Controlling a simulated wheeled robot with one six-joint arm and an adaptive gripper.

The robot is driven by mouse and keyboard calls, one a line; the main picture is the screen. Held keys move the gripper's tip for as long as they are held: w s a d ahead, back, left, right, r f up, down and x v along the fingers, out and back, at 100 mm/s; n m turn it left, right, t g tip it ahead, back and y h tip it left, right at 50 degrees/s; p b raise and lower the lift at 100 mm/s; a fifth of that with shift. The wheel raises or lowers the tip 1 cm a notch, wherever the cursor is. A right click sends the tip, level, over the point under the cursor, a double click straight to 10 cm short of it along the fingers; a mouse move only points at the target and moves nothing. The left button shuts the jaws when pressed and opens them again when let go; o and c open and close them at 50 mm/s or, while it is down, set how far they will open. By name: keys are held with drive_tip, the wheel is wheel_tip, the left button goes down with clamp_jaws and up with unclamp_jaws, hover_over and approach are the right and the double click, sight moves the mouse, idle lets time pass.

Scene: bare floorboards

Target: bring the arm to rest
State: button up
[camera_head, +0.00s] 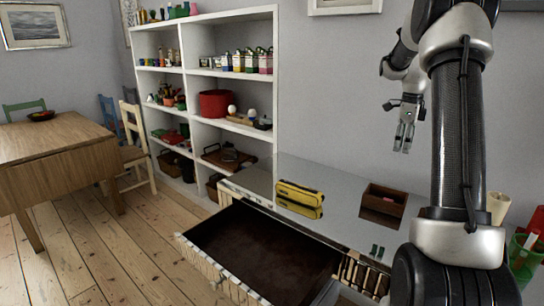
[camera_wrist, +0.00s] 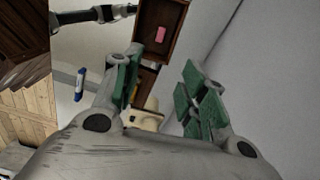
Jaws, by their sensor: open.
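My gripper (camera_head: 404,137) hangs with its fingers downward in the air above the back right of the grey countertop (camera_head: 345,180), clear of the wall behind. In the wrist view my gripper (camera_wrist: 160,85) shows its green pads wide apart, with nothing held between them. My arm rises at the right of the head view and bends over at the top, where part of it is out of frame.
A drawer (camera_head: 262,252) stands open below the counter. On the counter are a yellow case (camera_head: 300,195), a brown box (camera_head: 384,201) holding a pink block (camera_wrist: 160,34), a cream cup (camera_head: 497,207) and a green cup (camera_head: 523,258). Shelves (camera_head: 232,140) stand left.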

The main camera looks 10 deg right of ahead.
drive_tip(key=s+a+r+n+t, duration=0.2)
drive_tip(key=s+a+r+n, duration=0.1)
drive_tip(key=s+a+n, duration=0.9)
drive_tip(key=s+a+r+n+t, duration=0.2)
drive_tip(key=s+a+r+n, duration=0.1)
drive_tip(key=s+a+n, duration=1)
drive_tip(key=s+n, duration=0.2)
drive_tip(key=s, duration=0.2)
drive_tip(key=shift+s+a+r, duration=0.2)
drive_tip(key=shift+s+r, duration=0.1)
drive_tip(key=shift+d, duration=0.1)
